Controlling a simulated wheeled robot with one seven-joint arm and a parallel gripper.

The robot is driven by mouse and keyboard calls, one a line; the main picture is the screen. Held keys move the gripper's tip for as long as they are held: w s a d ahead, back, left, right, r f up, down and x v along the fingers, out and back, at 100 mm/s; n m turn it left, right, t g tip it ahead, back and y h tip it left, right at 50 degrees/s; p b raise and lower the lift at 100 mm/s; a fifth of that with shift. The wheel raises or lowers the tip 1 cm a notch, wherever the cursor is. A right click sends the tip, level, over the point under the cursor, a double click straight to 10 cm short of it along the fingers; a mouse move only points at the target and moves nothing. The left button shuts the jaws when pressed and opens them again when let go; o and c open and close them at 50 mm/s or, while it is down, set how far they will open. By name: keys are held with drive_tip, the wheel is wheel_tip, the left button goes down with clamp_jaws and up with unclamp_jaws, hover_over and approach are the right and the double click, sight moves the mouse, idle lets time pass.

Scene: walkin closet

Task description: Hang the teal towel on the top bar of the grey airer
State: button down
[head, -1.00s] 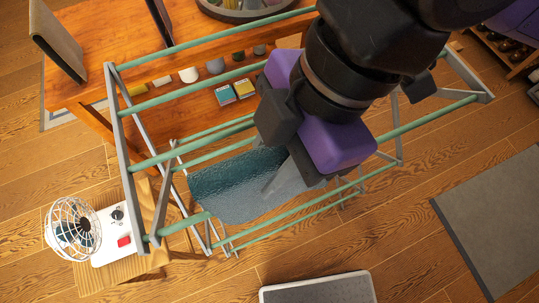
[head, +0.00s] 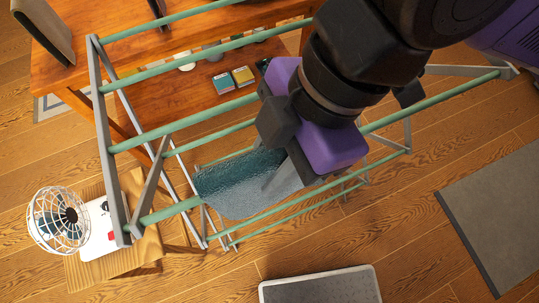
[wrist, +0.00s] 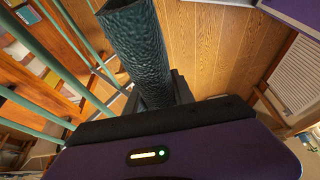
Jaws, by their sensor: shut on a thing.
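My gripper (head: 282,178) is shut on the teal towel (head: 240,183), which extends left of the fingers in the head view. In the wrist view the towel (wrist: 138,42) rises as a curved, folded sheet from between my fingers (wrist: 165,92). The grey airer (head: 105,150) has green bars and stands beneath my arm. In the head view the towel overlaps the line of the airer's near upper bar (head: 172,210) and hides part of it. Whether the towel touches that bar or is only above it, I cannot tell.
A white fan (head: 60,220) stands on a small wooden stool (head: 140,262) at the airer's left end. A wooden table (head: 75,75) with a lower shelf is behind the airer. A grey mat (head: 495,210) and a grey-topped flat object (head: 320,287) lie on the floor in front.

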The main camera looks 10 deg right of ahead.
drive_tip(key=shift+f+b, duration=1.25)
drive_tip(key=shift+f, duration=0.7)
drive_tip(key=c, duration=1)
unclamp_jaws()
drive_tip(key=shift+p+v, duration=0.6)
drive_tip(key=shift+v, duration=3.3)
